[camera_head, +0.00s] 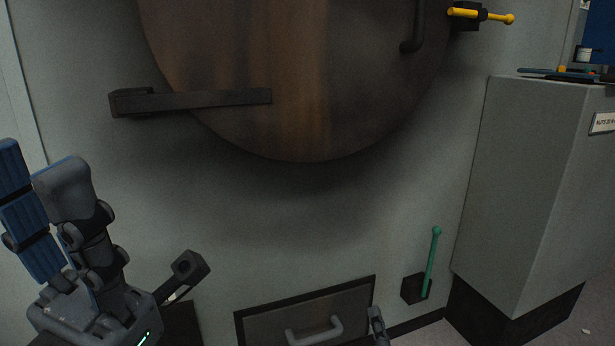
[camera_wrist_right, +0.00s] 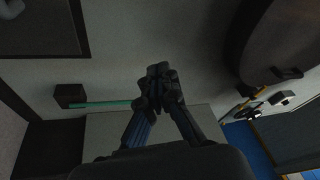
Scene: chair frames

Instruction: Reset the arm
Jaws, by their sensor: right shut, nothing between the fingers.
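My right gripper (camera_wrist_right: 157,72) is shut and empty in the right wrist view, its fingertips meeting in front of bare wall. Its dark tip (camera_head: 377,322) shows at the bottom edge of the head view, beside the drawer's right edge. My left gripper (camera_head: 50,175) stands upright at the left of the head view, with a blue-padded finger and a grey finger. They overlap from this angle, so its opening is unclear. I see nothing held in it.
A round brown door (camera_head: 300,90) with a dark bar (camera_head: 195,101) is ahead. A drawer (camera_head: 350,308), green lever (camera_head: 432,260) and yellow lever (camera_head: 490,15) are on the wall. A grey cabinet (camera_head: 530,190) stands right.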

